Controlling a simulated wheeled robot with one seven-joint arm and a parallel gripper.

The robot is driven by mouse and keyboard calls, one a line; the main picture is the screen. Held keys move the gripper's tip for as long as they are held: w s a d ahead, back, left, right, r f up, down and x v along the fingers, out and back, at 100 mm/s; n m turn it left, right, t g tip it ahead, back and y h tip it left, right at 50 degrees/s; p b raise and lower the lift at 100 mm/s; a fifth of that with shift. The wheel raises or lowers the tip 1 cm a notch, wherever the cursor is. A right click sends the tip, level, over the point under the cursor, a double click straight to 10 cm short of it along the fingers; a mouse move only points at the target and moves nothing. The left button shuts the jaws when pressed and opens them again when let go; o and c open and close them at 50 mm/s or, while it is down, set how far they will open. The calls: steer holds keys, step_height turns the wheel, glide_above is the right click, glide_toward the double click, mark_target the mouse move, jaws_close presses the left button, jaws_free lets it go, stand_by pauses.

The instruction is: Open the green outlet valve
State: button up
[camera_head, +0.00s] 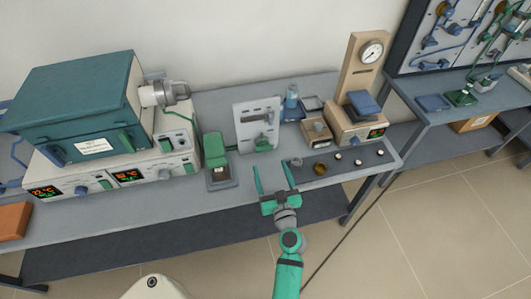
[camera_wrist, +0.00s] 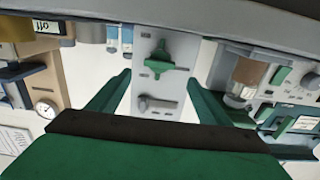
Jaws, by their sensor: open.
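The green valve handle (camera_head: 264,144) is on the lower part of an upright white panel (camera_head: 245,120) near the middle of the bench. In the wrist view, which is upside down, the green handle (camera_wrist: 158,56) is a cross-like knob, with a grey lever (camera_wrist: 157,104) on the same panel. My gripper (camera_head: 271,167) is open and empty at the bench's front edge, its fingers pointing toward the panel. In the wrist view the green fingertips (camera_wrist: 159,80) lie on either side of the panel, apart from the handle.
A teal-topped furnace (camera_head: 75,95) stands on the left. A green-lidded device (camera_head: 214,155) is left of the panel. A beige gauge stand (camera_head: 359,75) and small dark items (camera_head: 320,168) are to the right. A tubing board (camera_head: 455,35) stands far right.

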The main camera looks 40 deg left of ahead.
mark_target(265, 150)
steer(key=x, duration=0.8)
steer(key=shift+w+a, duration=0.1)
steer(key=c, duration=1)
